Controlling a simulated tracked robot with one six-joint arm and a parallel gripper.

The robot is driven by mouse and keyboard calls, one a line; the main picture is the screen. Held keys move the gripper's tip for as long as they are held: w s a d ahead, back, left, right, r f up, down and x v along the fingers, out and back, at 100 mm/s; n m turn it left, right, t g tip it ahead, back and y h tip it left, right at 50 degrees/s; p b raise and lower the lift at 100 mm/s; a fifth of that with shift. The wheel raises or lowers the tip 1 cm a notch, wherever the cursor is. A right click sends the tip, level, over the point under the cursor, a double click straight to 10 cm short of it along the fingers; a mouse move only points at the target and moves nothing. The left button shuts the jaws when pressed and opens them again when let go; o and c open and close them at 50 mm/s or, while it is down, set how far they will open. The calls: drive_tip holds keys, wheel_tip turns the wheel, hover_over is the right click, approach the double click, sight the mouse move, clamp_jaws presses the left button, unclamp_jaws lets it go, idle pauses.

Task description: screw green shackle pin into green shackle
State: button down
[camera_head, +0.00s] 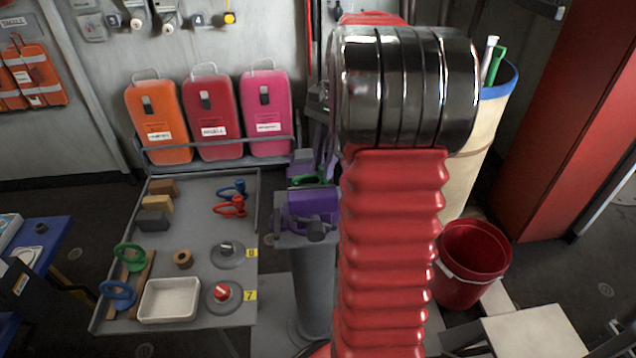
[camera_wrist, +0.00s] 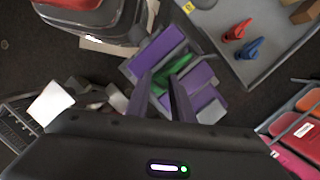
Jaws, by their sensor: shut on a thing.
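A green piece (camera_head: 312,180) shows at the top of the purple vise (camera_head: 313,204), on a grey pedestal left of my arm. In the wrist view, green metal (camera_wrist: 160,88) shows between the fingertips of my gripper (camera_wrist: 162,78), in front of the vise's purple blocks (camera_wrist: 155,48). My gripper is shut on a green part that I take for the green shackle pin. The shackle and the pin are too small and overlapped to tell apart, so I cannot tell whether the pin sits in the shackle. In the head view, my arm hides most of my gripper.
The grey table (camera_head: 205,185) at left holds a red shackle (camera_head: 232,207), a blue shackle (camera_head: 234,189), blocks, a white tray (camera_head: 169,299) and a green ring (camera_head: 129,257). A red bucket (camera_head: 470,262) stands at right. Three cases stand along the wall behind.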

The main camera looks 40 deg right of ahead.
drive_tip(key=m+t, duration=0.1)
drive_tip(key=m, duration=0.5)
drive_tip(key=shift+d+m+t, duration=0.1)
drive_tip(key=shift+m+t, duration=0.3)
drive_tip(key=c, duration=1.5)
unclamp_jaws()
drive_tip(key=shift+o, duration=0.2)
drive_tip(key=v, duration=1.3)
drive_tip(key=shift+a+r, duration=0.25)
drive_tip(key=shift+r, duration=0.2)
